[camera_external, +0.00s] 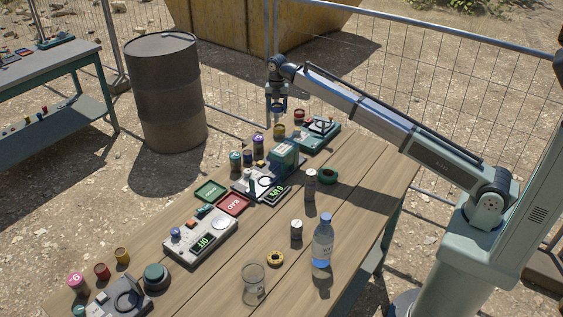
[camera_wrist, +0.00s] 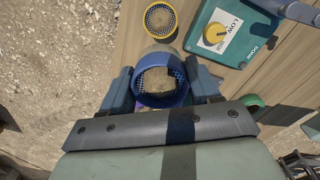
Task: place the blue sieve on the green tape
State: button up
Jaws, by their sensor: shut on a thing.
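My gripper (camera_external: 277,98) is raised above the far end of the table, and in the wrist view its fingers (camera_wrist: 162,88) are shut on the blue sieve (camera_wrist: 161,98). The sieve is a short blue ring with mesh showing inside; in the external view it is a small dark blue shape (camera_external: 279,108) under my gripper. The green tape (camera_external: 327,176) is a dark green roll lying flat near the table's right edge, to the right of and nearer than my gripper. In the wrist view a green curved edge (camera_wrist: 254,101), probably the tape, shows partly hidden behind my gripper's right side.
A weighing unit (camera_external: 262,184), small jars (camera_external: 310,185) and a water bottle (camera_external: 322,241) stand on the table. Bare wood lies right of the tape.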

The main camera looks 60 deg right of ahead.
jog(key=shift+n, duration=0.8)
jog(key=s+a+r, duration=0.1)
jog(key=s+a, duration=0.2)
jog(key=s, duration=0.2)
jog(key=s+a+r, duration=0.1)
jog(key=s+a, duration=0.3)
jog(key=s, duration=0.1)
jog(key=s+a+r, duration=0.1)
jog(key=s+a, duration=0.3)
jog(key=s, duration=0.1)
jog(key=shift+s+a, duration=0.15)
jog(key=shift+a, duration=0.1)
jog(key=s, duration=0.7)
jog(key=m, duration=0.3)
send_near(328, 173)
jog(key=shift+d+f, duration=0.1)
jog(key=shift+f, duration=2.65)
jog(key=shift+f, duration=0.15)
jog(key=o, duration=1.1)
